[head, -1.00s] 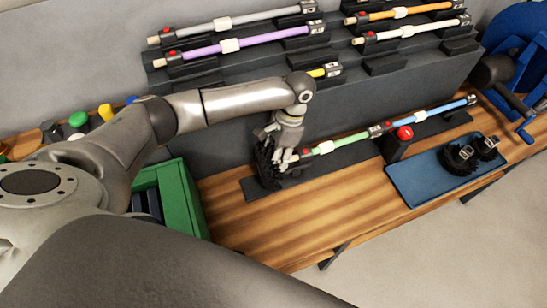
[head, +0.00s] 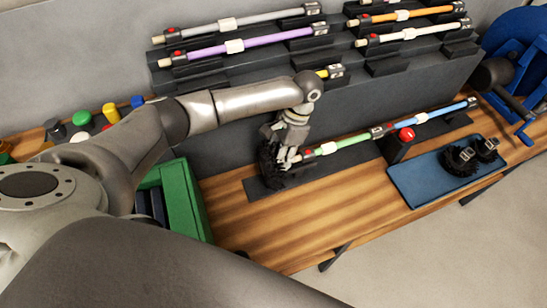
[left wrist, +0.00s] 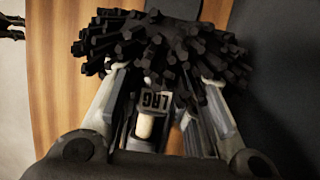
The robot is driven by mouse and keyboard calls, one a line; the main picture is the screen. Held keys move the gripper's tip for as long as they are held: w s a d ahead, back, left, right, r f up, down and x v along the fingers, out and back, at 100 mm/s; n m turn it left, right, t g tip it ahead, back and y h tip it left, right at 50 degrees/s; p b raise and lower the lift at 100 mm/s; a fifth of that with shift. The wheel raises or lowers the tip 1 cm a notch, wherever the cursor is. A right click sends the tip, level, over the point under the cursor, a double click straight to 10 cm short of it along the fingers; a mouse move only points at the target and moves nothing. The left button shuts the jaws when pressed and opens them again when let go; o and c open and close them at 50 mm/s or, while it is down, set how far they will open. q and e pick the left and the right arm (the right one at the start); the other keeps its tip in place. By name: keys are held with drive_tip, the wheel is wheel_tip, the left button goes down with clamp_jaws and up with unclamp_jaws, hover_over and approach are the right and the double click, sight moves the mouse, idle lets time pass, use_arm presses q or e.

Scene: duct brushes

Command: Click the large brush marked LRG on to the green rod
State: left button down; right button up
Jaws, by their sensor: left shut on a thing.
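The large brush (head: 268,165) is a round head of black bristles at the left end of the dark strip on the bench. In the left wrist view its bristles (left wrist: 160,42) fill the top, and a block marked LRG (left wrist: 155,100) faces the camera. My left gripper (head: 284,160) is shut on the brush, with fingers on both sides of the block. The green rod (head: 350,141) lies to the right, its red-buttoned end close to the gripper. A pale round peg (left wrist: 145,126) lines up with the LRG block; I cannot tell whether it is inside. My right gripper is out of view.
A blue rod (head: 445,109) continues right beyond the red push button (head: 405,134). A blue mat (head: 420,180) holds two smaller black brushes. A stepped rack (head: 390,85) with several rods stands behind. A green crate (head: 185,200) is at left.

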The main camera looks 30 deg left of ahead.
use_arm(q)
drive_tip(key=shift+w+d+r+t+h, duration=0.15)
drive_tip(key=shift+w+d+r, duration=0.05)
drive_tip(key=shift+w+d, duration=0.25)
drive_tip(key=shift+w+d+r+t+h, duration=0.15)
drive_tip(key=shift+w+d, duration=0.2)
drive_tip(key=shift+d, duration=0.2)
drive_tip(key=shift+w+d+f, duration=0.3)
drive_tip(key=shift+w+d, duration=0.4)
drive_tip(key=shift+w, duration=0.1)
drive_tip(key=c, duration=1.2)
unclamp_jaws()
drive_tip(key=shift+s, duration=0.25)
drive_tip(key=shift+o, duration=0.7)
drive_tip(key=shift+w+a+f, duration=0.1)
drive_tip(key=shift+a+f, duration=0.05)
drive_tip(key=shift+a, duration=0.05)
drive_tip(key=shift+r, duration=0.55)
drive_tip(key=v, duration=1.1)
drive_tip(key=shift+w, duration=0.3)
drive_tip(key=shift+d+f, duration=0.1)
drive_tip(key=shift+d, duration=0.05)
